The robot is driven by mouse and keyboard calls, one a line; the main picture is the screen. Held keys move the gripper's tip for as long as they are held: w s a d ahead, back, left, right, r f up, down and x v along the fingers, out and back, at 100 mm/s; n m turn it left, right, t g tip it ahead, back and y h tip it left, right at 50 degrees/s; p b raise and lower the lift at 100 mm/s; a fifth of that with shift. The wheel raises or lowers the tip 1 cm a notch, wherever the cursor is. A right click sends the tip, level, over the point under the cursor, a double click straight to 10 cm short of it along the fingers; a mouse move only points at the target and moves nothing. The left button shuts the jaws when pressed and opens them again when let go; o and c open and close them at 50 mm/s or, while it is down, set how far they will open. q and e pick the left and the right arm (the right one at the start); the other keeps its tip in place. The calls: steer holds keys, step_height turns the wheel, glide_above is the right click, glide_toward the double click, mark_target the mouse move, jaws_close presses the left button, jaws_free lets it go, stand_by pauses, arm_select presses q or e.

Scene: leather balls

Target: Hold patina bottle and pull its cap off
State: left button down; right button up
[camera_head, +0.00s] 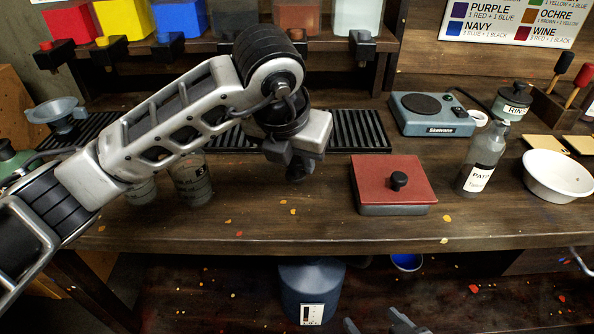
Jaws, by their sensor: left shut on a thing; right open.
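The patina bottle (479,166) stands upright on the bench at the right. It is translucent grey with a white label, and its narrow neck points up. I see no clear cap on the neck. My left gripper (298,172) is over the middle of the bench, well left of the bottle, pointing down. It is shut on a small dark thing, mostly hidden by the fingers; I cannot tell whether this is the cap. My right gripper (383,323) is open and empty at the bottom edge, below the bench front.
A red-lidded box (393,178) stands between my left gripper and the bottle. A white bowl (556,177) is right of the bottle, and a scale (431,114) is behind. Cups (192,180) stand under my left arm. The front strip of bench is mostly clear.

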mark_target(300, 185)
arm_select(q)
steer(key=shift+w+f, duration=0.55)
steer(key=shift+f, duration=0.1)
steer(key=shift+w+f, duration=0.55)
steer(key=shift+f, duration=0.15)
step_height(300, 185, down, 3)
steer(key=shift+w+f+p, duration=0.1)
steer(key=shift+w+p, duration=0.05)
steer(key=shift+p, duration=0.3)
steer(key=shift+f, duration=0.1)
arm_select(e)
steer(key=shift+w+d, duration=0.1)
arm_select(q)
steer(key=c, duration=1.6)
jaws_free()
steer(key=shift+f, duration=0.1)
steer(key=o, duration=0.5)
arm_select(e)
steer(key=shift+r, duration=0.15)
